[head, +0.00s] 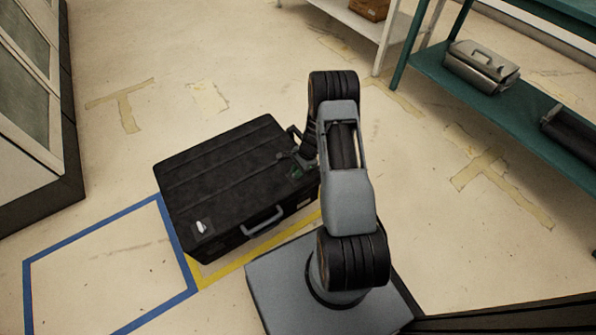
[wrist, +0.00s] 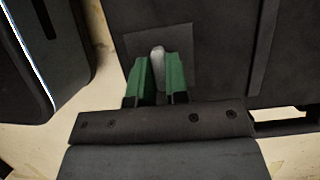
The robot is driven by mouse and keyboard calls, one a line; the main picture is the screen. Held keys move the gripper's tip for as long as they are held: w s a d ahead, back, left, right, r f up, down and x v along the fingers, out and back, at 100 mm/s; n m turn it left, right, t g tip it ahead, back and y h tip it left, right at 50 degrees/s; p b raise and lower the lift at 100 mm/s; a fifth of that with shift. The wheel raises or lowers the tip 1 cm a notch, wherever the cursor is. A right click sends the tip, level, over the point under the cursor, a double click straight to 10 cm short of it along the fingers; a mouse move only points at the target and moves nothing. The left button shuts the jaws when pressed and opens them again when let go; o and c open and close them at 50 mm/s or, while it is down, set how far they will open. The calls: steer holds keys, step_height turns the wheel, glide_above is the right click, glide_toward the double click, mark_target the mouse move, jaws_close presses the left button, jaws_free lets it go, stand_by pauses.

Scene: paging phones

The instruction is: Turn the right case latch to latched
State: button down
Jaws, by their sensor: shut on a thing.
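The black case (head: 220,175) lies flat on the floor in the head view, with a grey handle (head: 262,221) on its front side. A light grey latch (head: 200,227) shows at its front left corner. The right case latch (wrist: 158,66) shows in the wrist view as a light grey lever on a dark square plate. My gripper (wrist: 160,75) has green fingers on either side of this lever and is shut on it. In the head view my gripper (head: 297,171) is at the right end of the case, and my arm hides most of that spot.
A blue tape outline (head: 95,235) and yellow tape (head: 235,272) mark the floor by the case. A teal shelf (head: 535,105) with a metal case (head: 482,66) stands at right. A cabinet (head: 30,120) stands at left. The floor behind the case is clear.

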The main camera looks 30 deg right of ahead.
steer(key=n+g, duration=0.1)
steer(key=n, duration=0.4)
steer(key=shift+w+g+h, duration=0.1)
steer(key=shift+g+h, duration=0.2)
steer(key=shift+g, duration=0.1)
steer(key=n+g+h, duration=0.1)
steer(key=n, duration=0.3)
steer(key=n+h, duration=0.1)
steer(key=n, duration=0.1)
steer(key=n+g, duration=0.1)
steer(key=n, duration=0.1)
steer(key=shift+a+n+h, duration=0.15)
steer(key=shift+n+h, duration=0.95)
steer(key=shift+n, duration=1.5)
steer(key=c, duration=1.1)
jaws_free()
